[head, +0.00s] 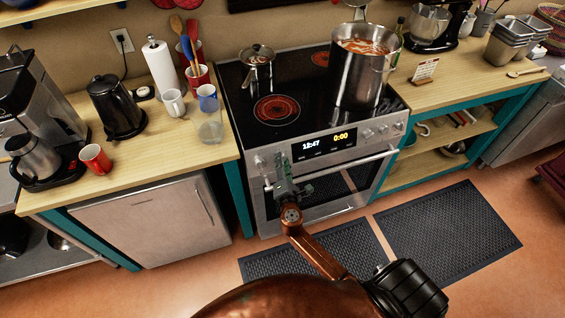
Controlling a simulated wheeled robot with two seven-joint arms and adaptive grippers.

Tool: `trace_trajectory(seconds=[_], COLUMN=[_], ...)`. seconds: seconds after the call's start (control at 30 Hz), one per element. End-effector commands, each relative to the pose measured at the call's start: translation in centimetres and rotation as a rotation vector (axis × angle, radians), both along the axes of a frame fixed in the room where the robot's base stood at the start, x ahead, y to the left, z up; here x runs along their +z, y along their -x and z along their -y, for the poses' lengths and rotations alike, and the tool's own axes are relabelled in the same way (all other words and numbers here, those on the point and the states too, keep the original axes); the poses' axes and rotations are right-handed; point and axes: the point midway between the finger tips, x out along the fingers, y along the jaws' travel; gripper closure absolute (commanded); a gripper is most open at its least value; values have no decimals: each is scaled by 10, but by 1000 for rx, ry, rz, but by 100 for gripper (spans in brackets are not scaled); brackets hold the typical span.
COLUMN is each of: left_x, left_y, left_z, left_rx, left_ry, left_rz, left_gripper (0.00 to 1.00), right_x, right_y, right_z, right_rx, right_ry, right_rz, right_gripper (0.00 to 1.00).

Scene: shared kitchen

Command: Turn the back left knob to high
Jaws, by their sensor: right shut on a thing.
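The stove (232,90) stands in the middle of the head view, with a steel front panel and a clock display (325,141). Several knobs (383,130) show at the panel's right end. My right gripper (281,163) is at the panel's left end, shut on a stove knob there. The gripper hides that knob, so I cannot tell which one it is or its setting. A small pot (257,68) stands on the back left of the cooktop. The front left burner (277,109) glows red. My left gripper is not in view.
A large pot (362,75) with orange-red contents stands on the cooktop's right side, and a back right burner (320,59) glows. The oven handle (340,172) runs below the panel, close to my gripper. Mugs (174,104) stand on the left counter. Dark mats (447,235) lie on the floor.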

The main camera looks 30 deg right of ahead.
Motion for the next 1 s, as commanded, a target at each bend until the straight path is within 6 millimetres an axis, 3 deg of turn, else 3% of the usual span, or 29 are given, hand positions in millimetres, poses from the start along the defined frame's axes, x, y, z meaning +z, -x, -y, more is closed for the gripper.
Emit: trace_trajectory(seconds=[0.53, 0.57, 0.8, 1.0], left_x=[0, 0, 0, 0], left_y=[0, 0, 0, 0], left_z=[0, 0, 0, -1], left_rx=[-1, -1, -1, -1], left_ry=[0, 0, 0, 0], left_rz=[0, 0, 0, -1], left_gripper=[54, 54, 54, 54], right_x=[0, 0, 0, 0], right_y=[0, 0, 0, 0], right_z=[0, 0, 0, 0], right_rx=[-8, -8, -8, -8], right_ry=[-24, -24, -24, -23], right_rz=[6, 6, 5, 5], right_gripper=[95, 69, 53, 53])
